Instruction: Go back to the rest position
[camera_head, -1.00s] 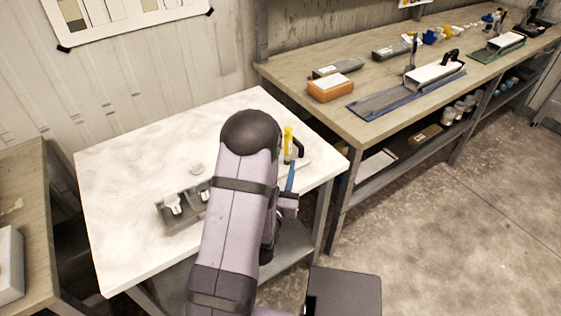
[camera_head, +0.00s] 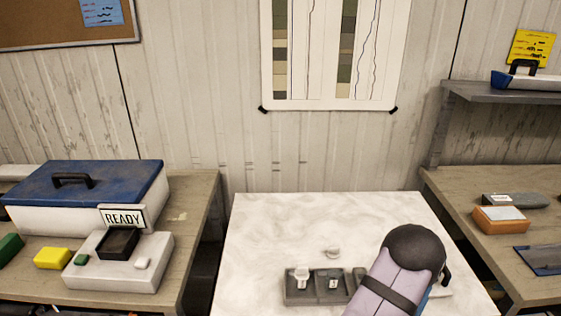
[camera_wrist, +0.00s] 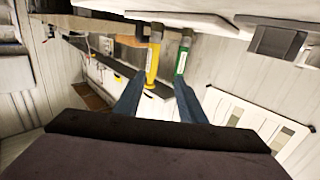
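My gripper (camera_wrist: 158,78) shows in the wrist view as two blue fingers standing apart, with nothing held between them. A yellow tube-like thing (camera_wrist: 153,58) and a green one (camera_wrist: 183,54) show beyond the fingertips, by the edge of a pale surface. In the head view my arm rises at the lower right over the white table (camera_head: 260,225), and my gripper is hidden there.
A grey compartment tray (camera_head: 318,299) with small white pieces stands on the white table, with a round pale piece (camera_head: 333,252) behind it. The left bench holds a blue-lidded box (camera_head: 120,185) and a READY device (camera_head: 150,270). The right bench holds an orange box (camera_head: 500,220).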

